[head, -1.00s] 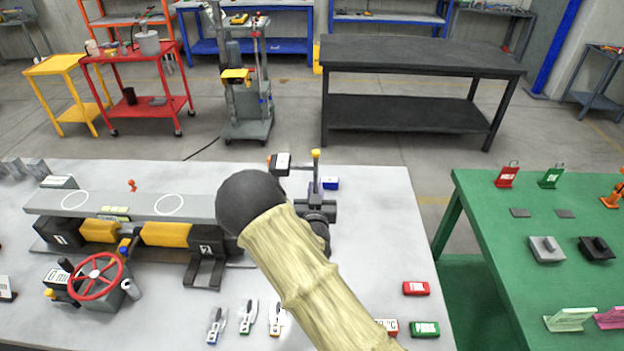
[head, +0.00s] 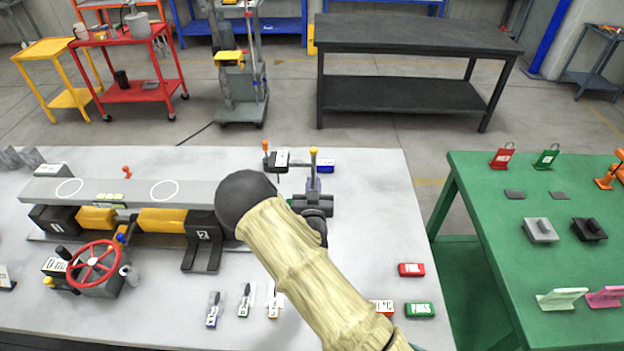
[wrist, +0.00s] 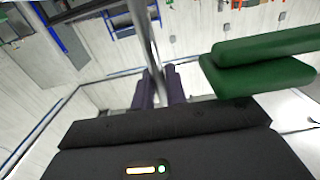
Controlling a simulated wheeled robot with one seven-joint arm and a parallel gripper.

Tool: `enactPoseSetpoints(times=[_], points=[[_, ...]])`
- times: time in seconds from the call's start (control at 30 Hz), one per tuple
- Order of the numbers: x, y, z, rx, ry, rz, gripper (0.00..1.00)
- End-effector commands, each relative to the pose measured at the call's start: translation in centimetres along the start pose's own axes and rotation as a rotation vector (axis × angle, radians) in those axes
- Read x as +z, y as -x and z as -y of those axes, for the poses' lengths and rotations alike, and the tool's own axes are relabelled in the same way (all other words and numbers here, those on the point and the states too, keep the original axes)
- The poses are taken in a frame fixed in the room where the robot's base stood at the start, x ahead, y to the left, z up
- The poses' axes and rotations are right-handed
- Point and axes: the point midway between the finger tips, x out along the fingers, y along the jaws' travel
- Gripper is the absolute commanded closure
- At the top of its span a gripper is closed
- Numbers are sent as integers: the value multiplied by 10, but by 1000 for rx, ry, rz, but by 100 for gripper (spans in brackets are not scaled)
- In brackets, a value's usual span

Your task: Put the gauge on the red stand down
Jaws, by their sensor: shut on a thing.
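My gripper (head: 313,187) is shut on a slim upright metal post. In the wrist view my two purple fingers (wrist: 160,88) close around this metal rod (wrist: 143,35). The post has a yellow tip (head: 314,152) in the head view. A bar joins it to a black and white box with an orange knob, which looks like the gauge (head: 280,159). This assembly is over the far right part of the grey bench. Its lower end is hidden, so I cannot tell whether it touches the bench. A red stand (head: 502,158) is on the green table at right.
A blue box (head: 325,166) lies close behind my gripper. A long grey beam (head: 115,195) on yellow and black jacks fills the bench's left. Red (head: 411,269) and green (head: 420,310) blocks lie at front right. A gap separates the bench from the green table (head: 470,210).

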Motion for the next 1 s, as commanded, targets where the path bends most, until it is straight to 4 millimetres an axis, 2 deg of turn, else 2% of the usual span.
enactPoseSetpoints(times=[0.03,0.33,0.37,0.43,0.47,0.8,1.0], points=[[-5,-2,0,0,-4,-13,100],[-3,-4,-8,12,-4,-13,100],[1,-2,-7,12,0,0,80],[1,-2,-6,10,0,0,67],[1,-1,-5,8,0,0,65],[-1,0,2,-3,0,-1,65],[2,20,2,-4,-1,1,65]])
